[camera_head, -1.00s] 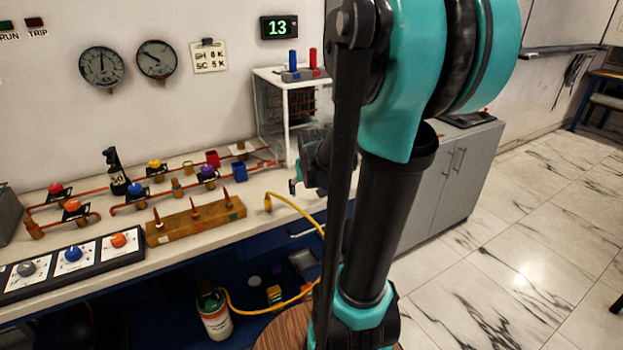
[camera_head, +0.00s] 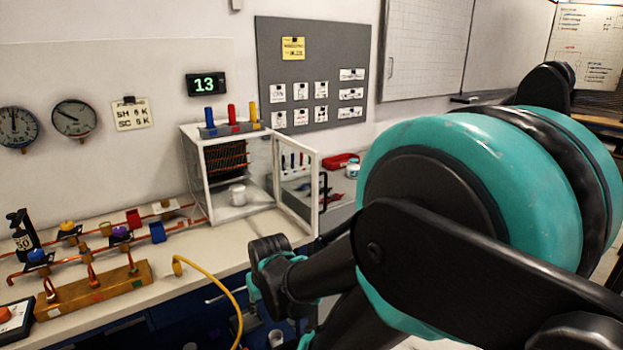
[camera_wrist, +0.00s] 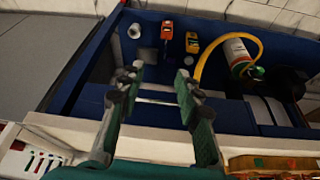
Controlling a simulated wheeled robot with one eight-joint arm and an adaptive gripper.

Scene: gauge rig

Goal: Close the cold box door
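The cold box (camera_head: 187,165) is a white-framed box with clear sides on the counter in the head view. Its white-framed clear door (camera_head: 312,195) stands open, swung out on the right side toward the front. My gripper (camera_wrist: 159,78) is open and empty in the wrist view, fingers pointing over the blue cabinet below the counter's front. In the head view my arm covers the area right of the door, and the fingertips are hard to make out. A white-edged panel with coloured bits (camera_wrist: 40,150) shows at lower left in the wrist view; I cannot tell whether it is the door.
Red, blue and yellow pieces stand on the box top. A red tray (camera_head: 340,161) lies behind the door. A yellow hose (camera_head: 215,280) hangs over the counter front, left of my wrist. A wooden block (camera_head: 95,290) and copper pipes fill the left counter. A bottle (camera_wrist: 237,50) stands in the blue cabinet.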

